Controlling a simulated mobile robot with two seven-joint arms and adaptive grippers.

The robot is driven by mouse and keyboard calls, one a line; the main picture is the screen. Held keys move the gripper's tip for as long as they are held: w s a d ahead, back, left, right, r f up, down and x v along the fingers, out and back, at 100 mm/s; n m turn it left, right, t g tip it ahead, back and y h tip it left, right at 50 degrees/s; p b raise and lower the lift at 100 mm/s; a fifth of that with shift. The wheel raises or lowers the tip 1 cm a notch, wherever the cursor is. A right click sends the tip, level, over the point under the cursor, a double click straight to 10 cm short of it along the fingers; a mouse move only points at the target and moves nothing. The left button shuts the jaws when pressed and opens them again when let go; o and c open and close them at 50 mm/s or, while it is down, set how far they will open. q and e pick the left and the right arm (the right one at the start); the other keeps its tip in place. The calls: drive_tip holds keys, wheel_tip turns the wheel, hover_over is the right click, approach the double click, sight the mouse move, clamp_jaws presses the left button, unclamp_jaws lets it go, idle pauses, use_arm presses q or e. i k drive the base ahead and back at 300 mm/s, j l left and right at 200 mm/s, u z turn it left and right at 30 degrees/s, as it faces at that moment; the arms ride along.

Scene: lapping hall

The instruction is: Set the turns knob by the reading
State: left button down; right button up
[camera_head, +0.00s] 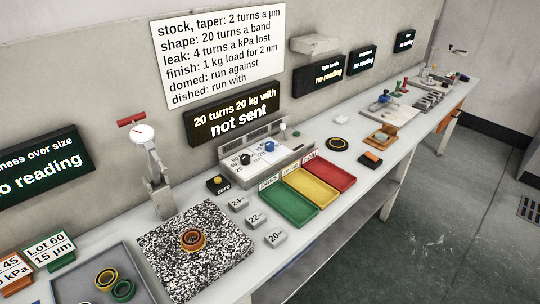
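A grey control box (262,168) on the bench has a black knob (245,158) and a blue knob (270,146) on a numbered face; which one is the turns knob is too small to tell. The display above it (234,113) reads "20 turns 20 kg with not sent". The left display (35,165), partly cut off, reads "...ness over size" and "no reading". A dial gauge on a stand (151,165) has a red top handle. A ring (193,239) lies on the speckled plate (222,265) beside it. Neither gripper is in view.
A wall sign (217,52) lists "stock, taper: 2 turns a µm" and other rules. Green, yellow and red trays (290,206) stand right of the box. Small blocks marked 24, 22 and 20 (275,238) sit in front. Lot cards (48,250) stand at left.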

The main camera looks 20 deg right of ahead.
sight(245, 160)
drive_tip(key=i+l, duration=0.1)
drive_tip(key=l, duration=0.35)
drive_tip(key=i+l+u, duration=0.1)
drive_tip(key=l, duration=0.35)
drive_tip(key=i+l+u, duration=0.1)
drive_tip(key=l, duration=0.4)
